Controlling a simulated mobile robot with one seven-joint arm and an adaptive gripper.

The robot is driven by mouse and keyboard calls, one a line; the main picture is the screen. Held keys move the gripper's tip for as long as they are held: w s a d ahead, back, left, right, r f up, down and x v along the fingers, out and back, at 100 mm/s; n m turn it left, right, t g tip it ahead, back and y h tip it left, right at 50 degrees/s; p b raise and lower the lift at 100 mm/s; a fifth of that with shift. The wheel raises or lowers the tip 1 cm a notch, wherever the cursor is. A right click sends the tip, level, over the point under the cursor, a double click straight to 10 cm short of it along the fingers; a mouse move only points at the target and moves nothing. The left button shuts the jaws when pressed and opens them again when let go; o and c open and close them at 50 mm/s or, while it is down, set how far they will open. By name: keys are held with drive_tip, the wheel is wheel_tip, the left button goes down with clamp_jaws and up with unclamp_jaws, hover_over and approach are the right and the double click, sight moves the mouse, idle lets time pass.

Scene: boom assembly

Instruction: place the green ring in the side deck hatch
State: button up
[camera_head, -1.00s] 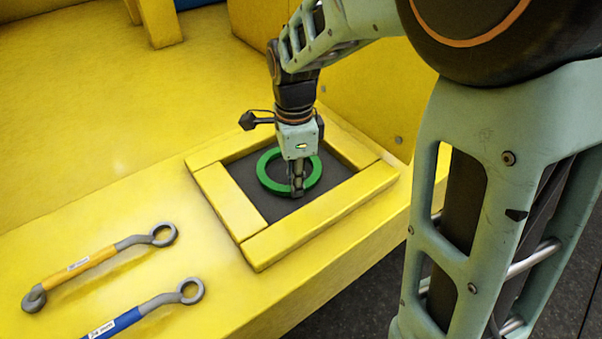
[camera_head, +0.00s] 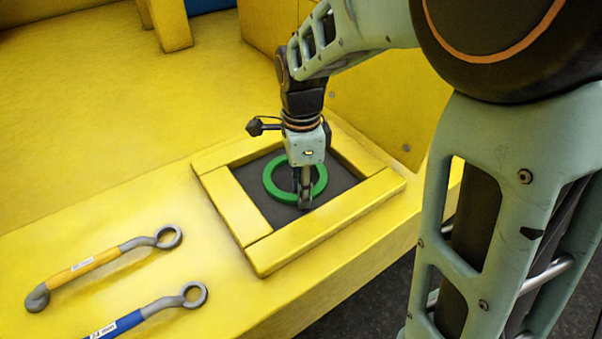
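The green ring (camera_head: 273,185) is in the side deck hatch, a square yellow frame (camera_head: 222,203) around a dark recessed floor (camera_head: 256,173). The ring looks flat and lies inside the frame, apart from its yellow sides; whether it touches the floor I cannot tell for sure. My gripper (camera_head: 304,203) points down into the hatch at the ring's near right side. Its fingers are close together and overlap the ring's rim. They hide part of the ring, and I cannot tell whether they grip it.
Two wrenches lie on the yellow deck at the left, one with a yellow handle (camera_head: 82,266) and one with a blue handle (camera_head: 127,321). A yellow wall (camera_head: 385,105) rises behind the hatch.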

wheel_tip(320, 180, up, 12)
drive_tip(key=shift+p, duration=0.4)
drive_tip(key=shift+f, duration=0.1)
